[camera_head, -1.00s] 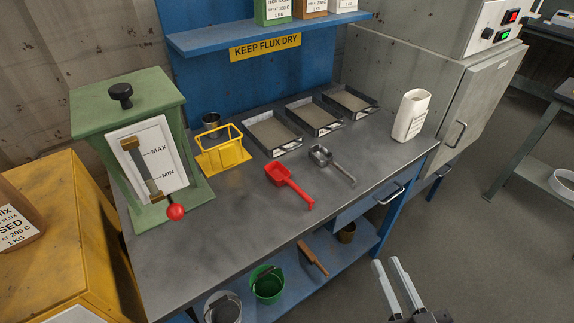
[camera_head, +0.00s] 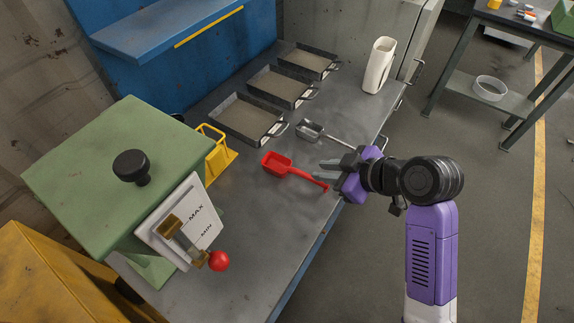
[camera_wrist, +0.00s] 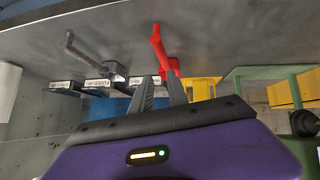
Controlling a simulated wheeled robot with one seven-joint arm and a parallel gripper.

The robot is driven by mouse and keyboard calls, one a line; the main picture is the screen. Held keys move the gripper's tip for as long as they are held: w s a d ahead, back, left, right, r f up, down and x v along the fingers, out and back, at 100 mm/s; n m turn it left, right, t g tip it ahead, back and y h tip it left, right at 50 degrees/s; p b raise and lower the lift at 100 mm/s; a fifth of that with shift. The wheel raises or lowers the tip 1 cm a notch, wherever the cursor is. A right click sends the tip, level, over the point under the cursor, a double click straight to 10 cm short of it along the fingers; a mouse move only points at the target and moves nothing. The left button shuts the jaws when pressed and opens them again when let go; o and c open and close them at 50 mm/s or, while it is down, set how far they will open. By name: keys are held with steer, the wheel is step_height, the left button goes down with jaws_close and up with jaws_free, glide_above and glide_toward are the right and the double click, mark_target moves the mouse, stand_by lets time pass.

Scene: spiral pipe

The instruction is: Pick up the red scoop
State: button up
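The red scoop (camera_head: 289,168) lies on the grey bench top, with its bowl to the left and its handle running right toward my gripper. My gripper (camera_head: 318,169) is open and empty, above the bench near the scoop's handle. In the wrist view, which looks upside down, the red scoop (camera_wrist: 162,48) lies beyond my two spread fingertips (camera_wrist: 162,76). The exact gap between fingers and scoop is hard to tell.
A grey metal scoop (camera_head: 318,132) lies just behind the red one. A yellow wire stand (camera_head: 217,155) and green box (camera_head: 120,165) are left. Several sand trays (camera_head: 248,119) stand behind. A white jug (camera_head: 379,66) stands at back right. The bench front is clear.

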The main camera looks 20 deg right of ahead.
mark_target(310, 177)
steer(key=shift+s+a+f+n+g, duration=0.1)
steer(key=shift+s+f+n+g, duration=0.2)
steer(key=shift+s, duration=0.05)
steer(key=shift+f, duration=0.2)
steer(key=p+x, duration=0.1)
steer(key=x, duration=0.6)
steer(key=shift+f, duration=0.3)
steer(key=shift+c, duration=0.2)
jaws_close()
